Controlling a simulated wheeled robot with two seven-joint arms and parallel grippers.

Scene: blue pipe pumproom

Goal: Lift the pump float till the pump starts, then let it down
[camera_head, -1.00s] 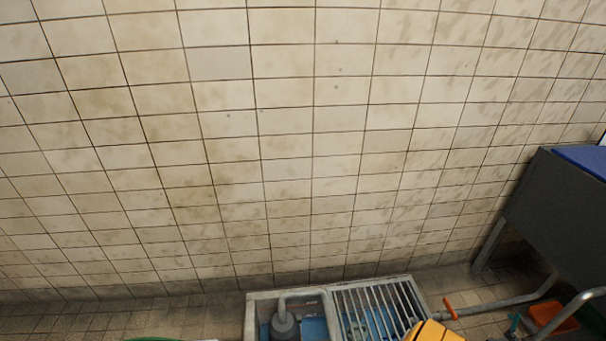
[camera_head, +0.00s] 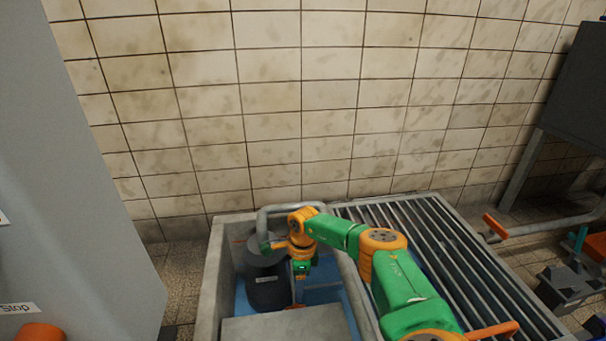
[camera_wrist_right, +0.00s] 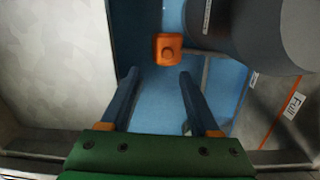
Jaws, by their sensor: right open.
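The pump is a dark grey cylinder (camera_head: 266,290) standing in the blue-floored pit. In the right wrist view it fills the upper right (camera_wrist_right: 262,30). A small orange block (camera_wrist_right: 168,49), which looks like the float, sits beside the pump in the right wrist view. My right gripper (camera_wrist_right: 158,73) is open, its two dark fingers pointing towards the block, which lies beyond the fingertips and not between them. In the head view my right gripper (camera_head: 299,285) reaches down into the pit beside the pump, and its fingertips are hard to make out. My left gripper is out of view.
The pit's concrete rim (camera_head: 213,285) surrounds the opening. A pipe (camera_head: 345,260) arches over it, and a metal grating (camera_head: 440,250) covers the right side. A grey cabinet (camera_head: 70,190) with a "Stop" label stands left. A "Full" label (camera_wrist_right: 293,106) marks the pit wall.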

